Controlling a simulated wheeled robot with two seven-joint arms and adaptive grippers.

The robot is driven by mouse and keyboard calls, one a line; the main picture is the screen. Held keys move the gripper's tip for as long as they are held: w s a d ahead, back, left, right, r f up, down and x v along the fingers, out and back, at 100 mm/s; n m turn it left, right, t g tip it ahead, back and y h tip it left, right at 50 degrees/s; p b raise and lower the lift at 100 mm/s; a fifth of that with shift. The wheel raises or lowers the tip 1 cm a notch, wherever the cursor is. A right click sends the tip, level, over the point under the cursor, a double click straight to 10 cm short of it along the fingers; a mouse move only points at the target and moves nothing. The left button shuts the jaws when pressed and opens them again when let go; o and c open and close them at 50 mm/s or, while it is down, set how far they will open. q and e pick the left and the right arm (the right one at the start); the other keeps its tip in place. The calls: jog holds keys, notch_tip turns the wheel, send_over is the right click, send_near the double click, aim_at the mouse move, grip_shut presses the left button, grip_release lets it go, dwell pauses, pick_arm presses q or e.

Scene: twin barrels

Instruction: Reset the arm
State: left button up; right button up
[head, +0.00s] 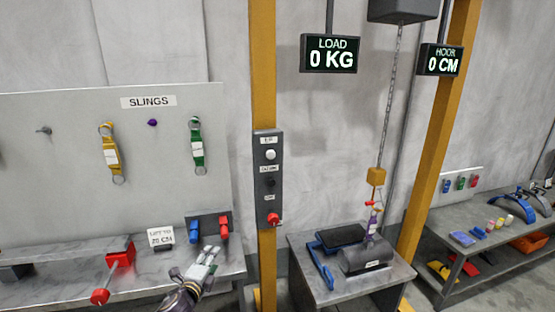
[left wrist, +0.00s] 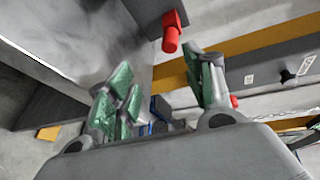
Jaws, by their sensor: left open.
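My left gripper (head: 207,256) comes in from the bottom of the head view, over the front of the left bench, just below the blue and red cylinders. It is open, and nothing shows between its fingers. In the left wrist view my left gripper (left wrist: 168,85) has its green-padded fingers spread apart, with only background between them. My right gripper is not in view.
A control box (head: 268,180) on a yellow post stands right of my gripper. A blue cylinder (head: 194,231), a red cylinder (head: 224,227) and a red-handled tool (head: 120,256) are close by. A dark barrel (head: 368,257) lies on the middle table under a chain hook.

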pick_arm(q)
jog(key=s+d+f+n+g, duration=0.1)
jog(key=s+f+n+g, duration=0.4)
jog(key=s, duration=0.6)
jog(key=s+d+n+g, duration=0.1)
jog(key=s+n+g, duration=0.2)
jog(key=s+n, duration=0.6)
jog(key=s+f+n+g, duration=0.3)
jog(key=s+n+g, duration=0.1)
jog(key=s, duration=1)
notch_tip(320, 180, down, 33)
jog(key=s+g, duration=0.1)
jog(key=s, duration=0.1)
jog(key=s+a+f, duration=0.2)
jog(key=s+f, duration=0.7)
jog(key=s, duration=0.2)
jog(key=s+a+f+g+y, duration=0.1)
jog(key=s+a+f, duration=0.1)
jog(key=s+f, duration=0.8)
jog(key=shift+s+f+g, duration=0.3)
jog(key=shift+s, duration=0.4)
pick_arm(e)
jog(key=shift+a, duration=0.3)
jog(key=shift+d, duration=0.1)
